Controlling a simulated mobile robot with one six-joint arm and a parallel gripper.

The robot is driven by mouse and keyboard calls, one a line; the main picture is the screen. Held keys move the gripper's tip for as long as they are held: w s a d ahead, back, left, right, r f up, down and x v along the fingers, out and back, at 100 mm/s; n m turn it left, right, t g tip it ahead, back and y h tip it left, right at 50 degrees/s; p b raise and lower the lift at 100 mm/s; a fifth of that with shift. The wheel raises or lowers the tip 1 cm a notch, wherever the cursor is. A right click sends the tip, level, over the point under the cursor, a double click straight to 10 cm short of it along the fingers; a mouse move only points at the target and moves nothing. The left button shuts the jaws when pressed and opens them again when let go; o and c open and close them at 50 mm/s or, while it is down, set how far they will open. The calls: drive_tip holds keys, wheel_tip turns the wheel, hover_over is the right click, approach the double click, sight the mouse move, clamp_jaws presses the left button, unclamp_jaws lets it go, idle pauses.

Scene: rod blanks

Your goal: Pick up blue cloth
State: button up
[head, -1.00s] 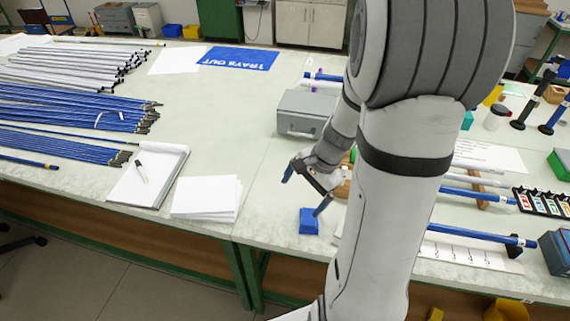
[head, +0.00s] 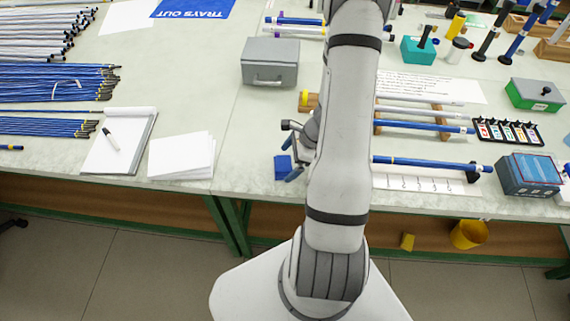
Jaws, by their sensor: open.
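The blue cloth (head: 283,166) is a small folded square lying on the pale worktop (head: 236,124), near its front edge, left of my arm. My gripper (head: 289,160) is open. It is just above or beside the cloth, with one finger over the cloth's right side. My arm hides part of the gripper, and I cannot tell whether the fingers touch the cloth.
A grey metal box (head: 270,62) stands behind the gripper. White paper (head: 181,157) and a notepad (head: 119,142) lie to the left. Blue rods (head: 428,164) on supports and a blue-grey box (head: 532,175) are to the right. The worktop between paper and cloth is clear.

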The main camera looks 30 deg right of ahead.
sight(286, 163)
drive_tip(key=shift+x, duration=1.05)
drive_tip(key=c, duration=1)
drive_tip(key=shift+o, duration=0.2)
drive_tip(key=shift+r, duration=0.1)
wheel_tip(286, 163, up, 10)
